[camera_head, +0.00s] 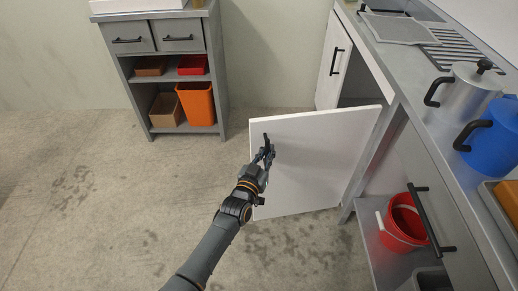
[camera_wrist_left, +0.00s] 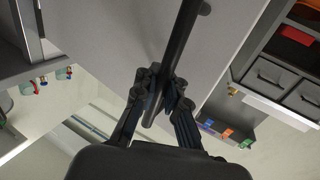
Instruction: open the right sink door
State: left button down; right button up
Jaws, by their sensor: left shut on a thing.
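The right sink door (camera_head: 312,165) is a white panel that stands swung well out from the sink cabinet, roughly square to its front. Its black bar handle (camera_head: 266,141) is near the door's free edge. My left gripper (camera_head: 265,154) is shut on this handle. In the left wrist view, the fingers (camera_wrist_left: 160,95) close around the dark handle bar (camera_wrist_left: 186,35), with the pale door face (camera_wrist_left: 120,35) behind it. The fingers partly hide the handle. My right gripper is in neither view.
The other sink door (camera_head: 331,65), with its black handle, is at the back. A red bucket (camera_head: 401,222) sits on the shelf under the counter (camera_head: 405,80). A grey cabinet (camera_head: 178,60) with an orange bin (camera_head: 197,103) stands at the far wall. The floor at left is clear.

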pick_arm(q)
jog(key=shift+s+a, duration=0.2)
jog(key=shift+s, duration=0.25)
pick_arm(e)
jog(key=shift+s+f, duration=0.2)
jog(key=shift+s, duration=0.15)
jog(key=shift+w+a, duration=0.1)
pick_arm(q)
jog(key=c, duration=1.4)
grip_release()
jog(key=shift+a, duration=0.15)
jog(key=shift+s, duration=0.1)
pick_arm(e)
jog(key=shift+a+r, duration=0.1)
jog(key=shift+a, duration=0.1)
pick_arm(q)
jog(key=shift+s, duration=0.1)
jog(key=v, duration=1.1)
jog(key=shift+s, duration=0.4)
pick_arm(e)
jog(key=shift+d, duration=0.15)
pick_arm(q)
jog(key=shift+a, duration=0.1)
